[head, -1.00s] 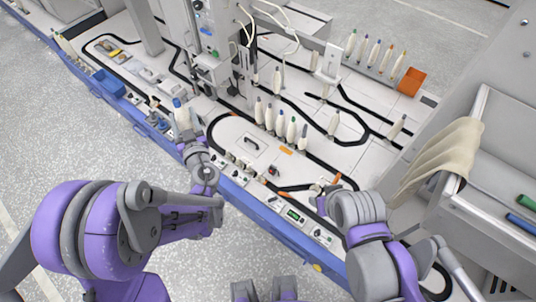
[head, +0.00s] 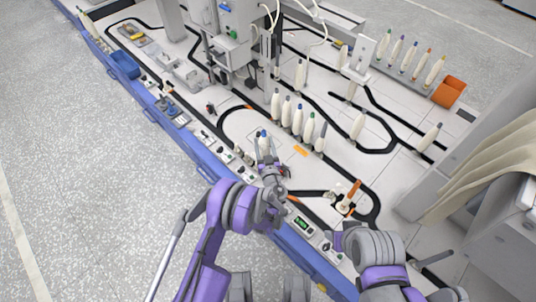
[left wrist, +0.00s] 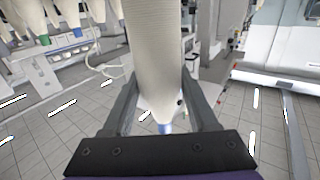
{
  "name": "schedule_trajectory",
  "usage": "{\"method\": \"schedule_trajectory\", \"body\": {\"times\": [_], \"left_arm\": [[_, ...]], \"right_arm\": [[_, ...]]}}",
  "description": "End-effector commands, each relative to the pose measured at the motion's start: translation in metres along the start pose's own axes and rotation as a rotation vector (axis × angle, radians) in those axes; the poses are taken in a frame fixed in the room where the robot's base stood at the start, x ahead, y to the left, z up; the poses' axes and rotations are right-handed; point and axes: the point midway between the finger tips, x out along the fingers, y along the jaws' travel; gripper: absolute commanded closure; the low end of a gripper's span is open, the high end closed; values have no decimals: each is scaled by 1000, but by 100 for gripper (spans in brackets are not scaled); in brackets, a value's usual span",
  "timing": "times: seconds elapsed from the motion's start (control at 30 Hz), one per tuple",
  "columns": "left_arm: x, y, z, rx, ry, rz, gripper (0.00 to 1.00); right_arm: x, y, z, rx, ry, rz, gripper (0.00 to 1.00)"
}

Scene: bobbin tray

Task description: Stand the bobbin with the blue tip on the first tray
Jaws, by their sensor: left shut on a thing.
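My left gripper (head: 268,168) is shut on the bobbin with the blue tip (head: 263,143) and holds it upright, tip up, over the front of the machine bed. In the left wrist view the cream bobbin (left wrist: 155,50) fills the space between the fingers (left wrist: 160,105), its blue tip at the bottom of the picture. Its lower end is hidden in the head view, so I cannot tell whether it touches anything. I cannot make out which tray is the first. My right gripper (head: 335,240) is low at right, its fingers too hidden to read.
A row of several cream bobbins (head: 298,120) stands just behind my left gripper. More stand in the back rack (head: 415,70) beside an orange box (head: 449,92). An orange-brown upright piece (head: 352,192) stands on the track at right. Draped cloth (head: 485,170) hangs at far right.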

Motion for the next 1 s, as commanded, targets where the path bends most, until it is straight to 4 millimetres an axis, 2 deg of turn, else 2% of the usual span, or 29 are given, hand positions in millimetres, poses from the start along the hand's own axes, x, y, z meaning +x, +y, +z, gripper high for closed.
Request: {"method": "schedule_trajectory", "body": {"times": [0.03,0.13,0.47,0.83,1.0], "left_arm": [[-1,5,19,0,-1,4,100],[-2,12,36,0,0,9,100],[-3,16,53,-1,1,12,100],[-3,15,90,-1,0,11,100],[-3,15,100,-1,1,11,100]], "right_arm": [[9,0,3,0,-3,0,50],[15,0,5,0,-5,0,50],[22,0,8,0,-8,0,50],[45,0,15,0,-16,0,50],[51,0,17,0,-18,0,50]]}}
